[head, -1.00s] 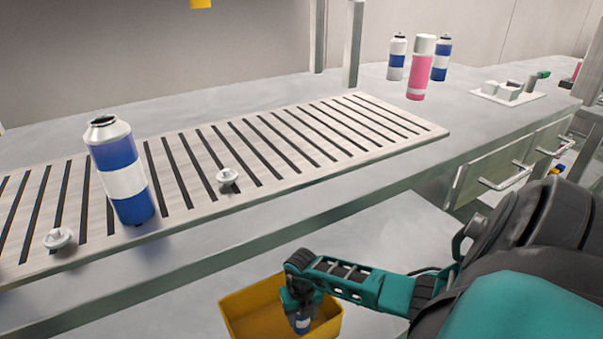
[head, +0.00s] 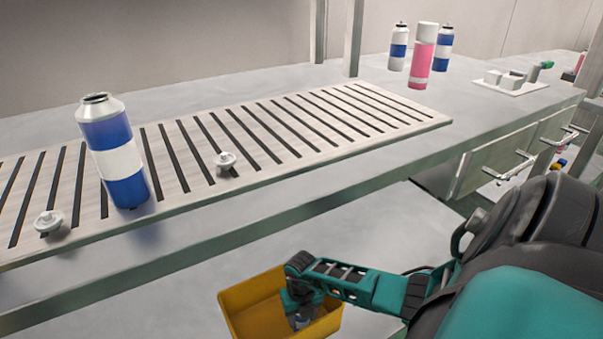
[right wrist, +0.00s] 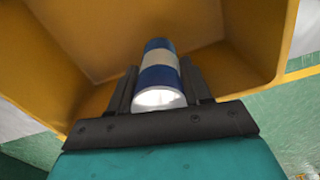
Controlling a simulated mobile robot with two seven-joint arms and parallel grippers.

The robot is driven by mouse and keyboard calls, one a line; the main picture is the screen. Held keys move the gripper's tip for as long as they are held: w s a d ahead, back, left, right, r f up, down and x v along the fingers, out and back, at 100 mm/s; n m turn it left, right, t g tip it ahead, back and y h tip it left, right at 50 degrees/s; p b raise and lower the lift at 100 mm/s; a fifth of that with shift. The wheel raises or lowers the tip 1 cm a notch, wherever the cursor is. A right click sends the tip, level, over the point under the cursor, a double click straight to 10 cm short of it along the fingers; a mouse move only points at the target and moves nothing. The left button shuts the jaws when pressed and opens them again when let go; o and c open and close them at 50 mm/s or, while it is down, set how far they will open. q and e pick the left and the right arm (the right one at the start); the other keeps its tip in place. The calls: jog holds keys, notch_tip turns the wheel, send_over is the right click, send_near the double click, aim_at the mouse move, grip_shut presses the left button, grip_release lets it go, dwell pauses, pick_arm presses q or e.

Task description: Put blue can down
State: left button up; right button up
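A blue can with a white band (right wrist: 160,72) is inside the yellow bin (head: 236,309), which also fills much of the right wrist view (right wrist: 85,35). My right gripper (head: 300,312) reaches down into this bin. In the right wrist view its two dark fingers (right wrist: 160,82) lie close along both sides of the can and appear shut on it. The can's pale end faces the wrist. Whether the can touches the bin floor is hard to tell. My left gripper is not in view.
A larger-looking blue and white can (head: 114,155) stands on the slatted plate (head: 300,135), with two small white valve pieces (head: 226,161) (head: 48,222). At the back right stand a pink can (head: 421,58), two blue and white cans (head: 399,48) (head: 442,50) and a white fixture (head: 510,84).

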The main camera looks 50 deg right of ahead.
jog(key=o, duration=0.4)
jog(key=shift+r, duration=0.15)
